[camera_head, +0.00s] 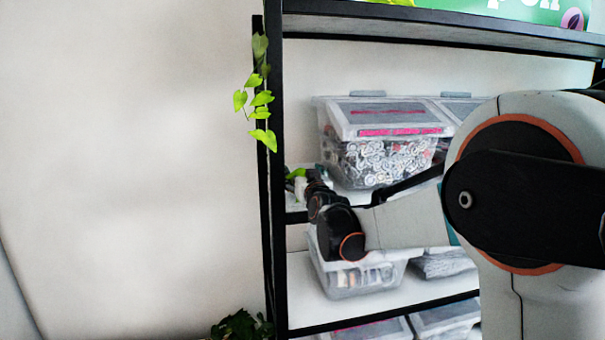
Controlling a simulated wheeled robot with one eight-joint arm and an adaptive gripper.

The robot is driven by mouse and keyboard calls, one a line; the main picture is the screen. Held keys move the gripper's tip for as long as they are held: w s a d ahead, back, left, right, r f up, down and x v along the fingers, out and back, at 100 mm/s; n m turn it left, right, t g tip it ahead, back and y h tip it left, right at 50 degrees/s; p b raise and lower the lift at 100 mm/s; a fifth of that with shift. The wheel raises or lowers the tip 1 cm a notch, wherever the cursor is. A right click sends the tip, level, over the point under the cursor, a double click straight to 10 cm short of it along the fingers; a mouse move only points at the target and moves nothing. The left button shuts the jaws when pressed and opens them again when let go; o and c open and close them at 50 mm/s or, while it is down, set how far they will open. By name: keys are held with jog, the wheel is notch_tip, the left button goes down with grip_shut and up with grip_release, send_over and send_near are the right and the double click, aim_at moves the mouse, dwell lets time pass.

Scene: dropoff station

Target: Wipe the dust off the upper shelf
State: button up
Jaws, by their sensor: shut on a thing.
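A black-framed shelf rack stands against the wall. Its upper shelf (460,31) crosses the top of the head view, seen from below its front edge, so most of its top surface and any dust there are hidden. My arm comes in from the right, and its wrist is in front of the middle shelf (296,217). My gripper (303,180) is small and partly hidden by the wrist, at the left end of the middle shelf, beside the left post. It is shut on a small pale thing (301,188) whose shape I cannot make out.
A clear lidded bin (385,150) of small items stands on the middle shelf, right of my gripper. Another clear bin (365,280) is below. A leafy vine (262,100) hangs along the left post. A green sign (540,10) stands on top. Left of the rack is bare wall.

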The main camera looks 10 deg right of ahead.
jog(key=shift+f+b, duration=0.85)
jog(key=shift+f, duration=0.15)
dwell(0.6)
jog(key=shift+w, duration=0.15)
jog(key=shift+w, duration=0.15)
jog(key=shift+r, duration=0.45)
jog(key=shift+s+f+b, duration=0.2)
jog(key=shift+s+b, duration=0.1)
jog(key=shift+s, duration=0.75)
jog(key=shift+w+f+b, duration=0.1)
jog(key=shift+w+b, duration=0.4)
jog(key=shift+w, duration=0.55)
jog(key=shift+r, duration=0.2)
